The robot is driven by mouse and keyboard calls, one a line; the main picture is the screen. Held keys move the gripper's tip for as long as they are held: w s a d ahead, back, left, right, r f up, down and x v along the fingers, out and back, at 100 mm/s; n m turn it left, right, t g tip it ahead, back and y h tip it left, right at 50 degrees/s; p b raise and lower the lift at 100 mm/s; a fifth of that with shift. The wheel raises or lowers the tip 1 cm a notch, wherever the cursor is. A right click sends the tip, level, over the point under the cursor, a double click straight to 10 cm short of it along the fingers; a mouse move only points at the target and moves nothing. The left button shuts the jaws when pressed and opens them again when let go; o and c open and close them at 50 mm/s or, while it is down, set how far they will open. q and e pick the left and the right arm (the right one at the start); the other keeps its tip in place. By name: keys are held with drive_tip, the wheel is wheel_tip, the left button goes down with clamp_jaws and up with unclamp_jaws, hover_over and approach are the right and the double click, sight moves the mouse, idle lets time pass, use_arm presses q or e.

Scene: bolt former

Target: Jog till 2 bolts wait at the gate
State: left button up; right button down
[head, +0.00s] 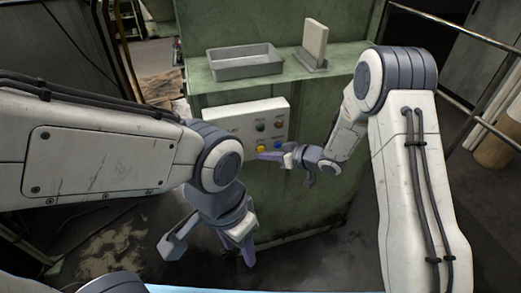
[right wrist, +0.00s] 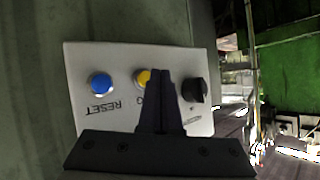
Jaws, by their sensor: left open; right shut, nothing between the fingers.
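A white control panel (head: 246,112) is fixed to the green machine front. In the right wrist view the panel (right wrist: 85,60) appears turned over, with a blue RESET button (right wrist: 101,84), a yellow button (right wrist: 142,77) whose label is mostly hidden, and a black knob (right wrist: 194,91). My right gripper (head: 266,155) is shut and empty, its fingertips at the yellow button (head: 261,149). In the right wrist view the fingers (right wrist: 161,76) cover part of that button; I cannot tell whether they touch it. My left gripper (head: 208,250) is open and empty, low before the machine. No bolts or gate are visible.
A grey tray (head: 245,70) and an upright pale plate on a stand (head: 314,45) sit on the green machine's top (head: 350,50). A metal railing (head: 455,28) runs at the right. Open floor (head: 300,262) lies below the machine front.

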idle(0.6)
drive_tip(key=shift+w+a, duration=0.15)
drive_tip(key=shift+w, duration=0.25)
drive_tip(key=shift+w+a+p, duration=0.1)
drive_tip(key=shift+w+p, duration=0.3)
drive_tip(key=shift+w, duration=0.05)
idle(1.6)
drive_tip(key=shift+s, duration=0.15)
idle(1.3)
drive_tip(key=shift+s+d, duration=0.25)
drive_tip(key=shift+s, duration=0.45)
drive_tip(key=s, duration=0.1)
drive_tip(key=s+d, duration=0.1)
drive_tip(key=s, duration=0.2)
drive_tip(key=shift+s+d, duration=0.3)
drive_tip(key=shift+s, duration=0.05)
